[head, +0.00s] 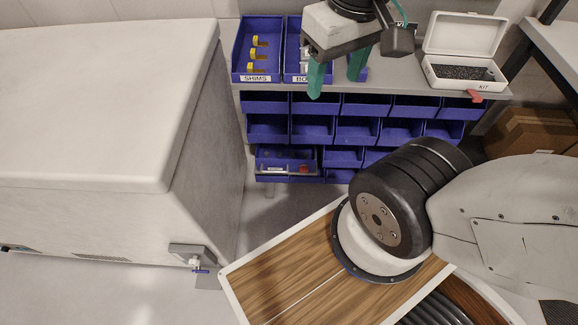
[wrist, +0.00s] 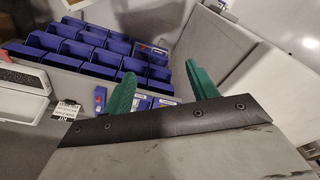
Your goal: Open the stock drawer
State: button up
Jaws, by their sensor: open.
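The blue stock drawer (head: 270,162) appears to be the wide one at the lower left of the blue bin rack, under the shelf. It bears a pale label strip and a small red part, and its front sits slightly forward of its neighbours. In the wrist view, what looks like the same drawer (wrist: 150,50) shows at the far right end of the rack. My gripper (head: 337,73) is open and empty, above the shelf's front edge and higher than the drawer. Its green fingers (wrist: 160,72) are apart in the wrist view, with nothing between them.
Blue trays (head: 258,50) marked SHIMS and another stand on the shelf behind my gripper. An open white kit box (head: 462,72) sits at the right. A large white cabinet (head: 100,110) stands close left of the rack. Grey floor (head: 285,205) is clear before the drawer.

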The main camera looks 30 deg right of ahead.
aim_at(273, 164)
jog(key=z, duration=1.05)
jog(key=k, duration=1.05)
jog(key=u, duration=1)
jog(key=i, duration=0.5)
jog(key=u, duration=0.05)
